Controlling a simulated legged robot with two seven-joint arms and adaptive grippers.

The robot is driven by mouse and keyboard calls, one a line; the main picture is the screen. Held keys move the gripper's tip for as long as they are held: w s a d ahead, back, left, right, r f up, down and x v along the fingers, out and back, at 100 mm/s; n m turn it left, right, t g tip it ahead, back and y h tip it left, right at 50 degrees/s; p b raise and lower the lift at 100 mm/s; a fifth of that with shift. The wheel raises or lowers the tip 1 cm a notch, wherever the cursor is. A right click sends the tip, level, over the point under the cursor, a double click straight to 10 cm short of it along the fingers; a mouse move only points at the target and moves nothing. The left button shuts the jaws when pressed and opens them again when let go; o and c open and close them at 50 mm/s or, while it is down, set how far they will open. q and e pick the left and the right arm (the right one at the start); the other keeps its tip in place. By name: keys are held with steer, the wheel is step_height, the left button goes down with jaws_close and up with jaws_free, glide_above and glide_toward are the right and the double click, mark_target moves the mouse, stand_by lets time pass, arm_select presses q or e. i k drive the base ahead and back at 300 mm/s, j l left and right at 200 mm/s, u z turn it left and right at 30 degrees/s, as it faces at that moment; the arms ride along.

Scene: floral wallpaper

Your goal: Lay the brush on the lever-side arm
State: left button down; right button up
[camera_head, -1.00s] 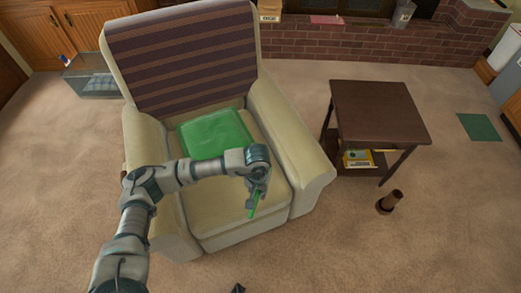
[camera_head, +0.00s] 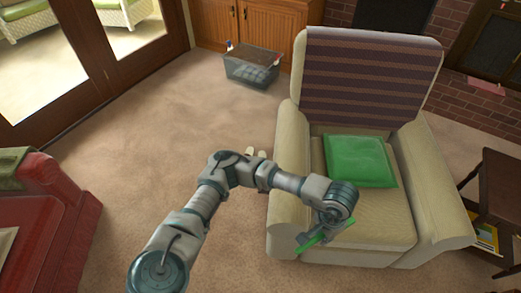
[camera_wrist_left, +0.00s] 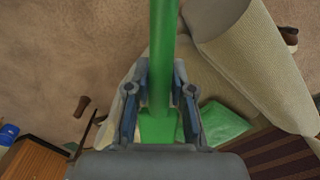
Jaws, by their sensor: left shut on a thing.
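The green brush (camera_head: 308,243) is held by my left gripper (camera_head: 326,224) above the front of the armchair seat (camera_head: 370,232), close to the inner side of the chair's left arm (camera_head: 288,165). In the left wrist view the brush handle (camera_wrist_left: 163,35) runs between the two fingers of my left gripper (camera_wrist_left: 160,90), which is shut on it. The left arm also shows there (camera_wrist_left: 255,65), to the right of the brush and apart from it. A small pale piece shows outside the left arm, partly hidden by my arm; I cannot tell if it is the lever. My right gripper is out of view.
A green cushion (camera_head: 360,161) lies on the seat against the striped backrest (camera_head: 368,85). A dark side table (camera_head: 497,185) stands to the right. A red sofa (camera_head: 45,235) is at the left. A clear bin (camera_head: 252,69) stands behind. Carpet between sofa and armchair is free.

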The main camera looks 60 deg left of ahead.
mark_target(294, 154)
steer(key=j+u, duration=0.15)
steer(key=j, duration=1.25)
steer(key=i+j, duration=0.55)
steer(key=j+u, duration=0.05)
steer(key=j, duration=0.05)
